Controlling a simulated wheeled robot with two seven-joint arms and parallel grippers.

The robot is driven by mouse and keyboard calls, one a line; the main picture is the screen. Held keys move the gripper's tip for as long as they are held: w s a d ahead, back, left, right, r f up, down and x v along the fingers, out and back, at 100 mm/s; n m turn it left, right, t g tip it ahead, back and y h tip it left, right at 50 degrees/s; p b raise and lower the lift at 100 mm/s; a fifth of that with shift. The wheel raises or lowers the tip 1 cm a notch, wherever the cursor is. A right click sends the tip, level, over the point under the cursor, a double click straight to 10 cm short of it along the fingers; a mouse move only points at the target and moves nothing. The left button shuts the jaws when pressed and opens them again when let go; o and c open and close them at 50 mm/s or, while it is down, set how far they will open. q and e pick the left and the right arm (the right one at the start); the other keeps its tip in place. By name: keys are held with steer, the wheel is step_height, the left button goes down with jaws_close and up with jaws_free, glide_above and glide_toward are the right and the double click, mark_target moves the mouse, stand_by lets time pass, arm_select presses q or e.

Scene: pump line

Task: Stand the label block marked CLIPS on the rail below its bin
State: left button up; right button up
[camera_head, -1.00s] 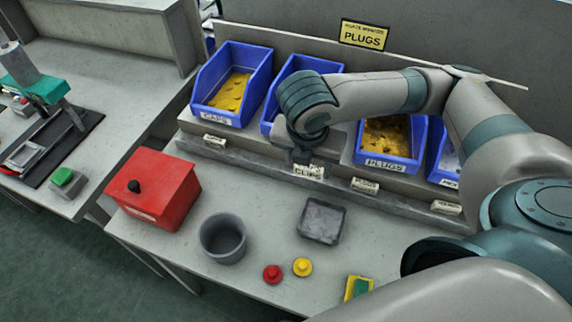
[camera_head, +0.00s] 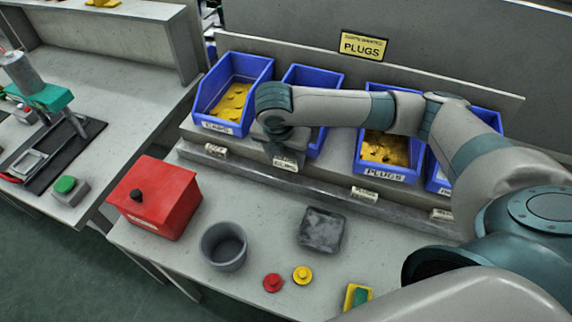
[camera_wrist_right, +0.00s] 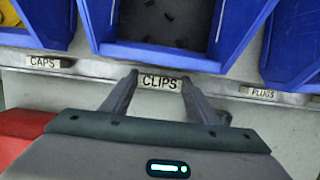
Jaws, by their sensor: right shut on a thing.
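My right gripper (camera_head: 284,150) is shut on the CLIPS label block (camera_head: 286,164), which is pale with dark lettering. In the right wrist view the CLIPS block (camera_wrist_right: 161,82) sits between the two fingertips, upright with its text readable. It is at the rail (camera_wrist_right: 95,68), in front of the second blue bin (camera_wrist_right: 150,50), which holds a few small dark pieces. Whether the block touches the rail I cannot tell. In the head view my right arm partly covers that bin (camera_head: 318,78). My left gripper is not in view.
The CAPS label (camera_head: 216,151) and PLUGS label (camera_head: 365,194) stand on the rail either side. The CAPS bin (camera_head: 240,68) and PLUGS bin (camera_head: 385,172) flank the middle bin. A red box (camera_head: 165,200), grey pot (camera_head: 222,262) and grey tray (camera_head: 322,212) are on the bench.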

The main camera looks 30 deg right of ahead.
mark_target(285, 165)
step_height(285, 165, down, 3)
steer(key=shift+f+p, duration=0.2)
steer(key=shift+p, duration=0.4)
steer(key=shift+f, duration=0.3)
steer(key=o, duration=1.1)
steer(key=shift+f, duration=0.1)
steer(key=b+v, duration=0.2)
steer(key=v, duration=1)
